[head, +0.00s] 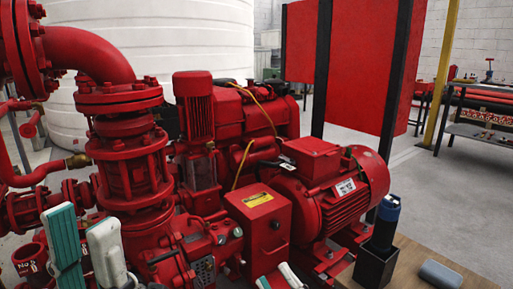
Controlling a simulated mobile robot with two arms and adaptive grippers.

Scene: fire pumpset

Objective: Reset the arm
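My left gripper (82,222) is at the lower left of the head view, in front of the red pump pipework. Its two white and teal fingers point up and stand apart, with nothing visible between them. My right gripper (275,274) shows only as fingertips at the bottom edge, below the red box with the yellow label (258,199). The rest of it is cut off, so I cannot tell how far it is open. No held object shows in either gripper.
The red pumpset with its motor (335,190) fills the middle. A wooden table (415,262) at the lower right bears a blue-black cylindrical object (386,222) in a dark holder (374,266) and a grey object (440,274). A white tank (150,35), red panels (365,60) and a shelf (485,134) stand behind.

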